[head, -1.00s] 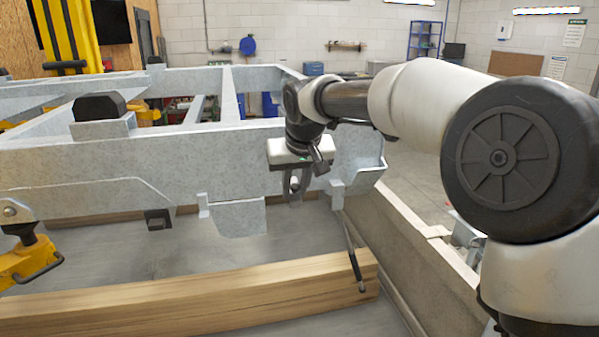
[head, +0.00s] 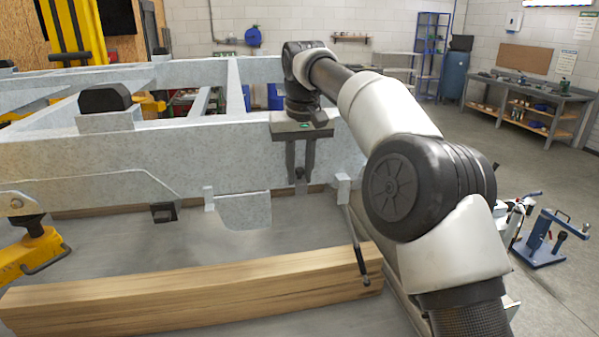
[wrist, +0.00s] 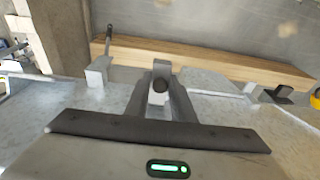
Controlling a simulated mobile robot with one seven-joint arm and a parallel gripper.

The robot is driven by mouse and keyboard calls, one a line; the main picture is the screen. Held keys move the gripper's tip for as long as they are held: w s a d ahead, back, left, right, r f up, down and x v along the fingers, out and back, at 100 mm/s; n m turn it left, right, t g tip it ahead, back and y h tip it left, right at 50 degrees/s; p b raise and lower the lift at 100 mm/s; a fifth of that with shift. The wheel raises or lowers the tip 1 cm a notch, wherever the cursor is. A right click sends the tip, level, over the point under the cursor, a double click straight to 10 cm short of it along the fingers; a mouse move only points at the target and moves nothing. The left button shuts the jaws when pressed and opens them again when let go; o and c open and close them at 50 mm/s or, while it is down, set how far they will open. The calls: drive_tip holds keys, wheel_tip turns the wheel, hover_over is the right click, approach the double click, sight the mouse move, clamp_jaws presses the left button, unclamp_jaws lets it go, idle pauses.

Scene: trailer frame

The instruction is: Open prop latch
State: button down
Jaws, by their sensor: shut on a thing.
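My gripper (head: 300,180) points down at the near side of the grey trailer frame (head: 130,155). Its dark fingers are shut on a small grey latch piece (wrist: 159,92) with a dark round pin. In the wrist view the piece stands between the two fingers, which partly hide it. In the head view only its lower end (head: 301,188) shows. A thin dark prop rod (head: 357,240) hangs at a slant from a small bracket (head: 343,188) just right of my gripper. The rod's lower end is beside a wooden beam.
The wooden beam (head: 190,290) lies below the frame in front. A yellow stand (head: 32,256) is at the left. A blue tool stand (head: 543,240) and a workbench (head: 525,105) are at the right, with open floor between.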

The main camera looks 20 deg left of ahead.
drive_tip(key=c, duration=1.7)
unclamp_jaws()
drive_tip(key=shift+o, duration=0.2)
drive_tip(key=shift+d+f, duration=0.1)
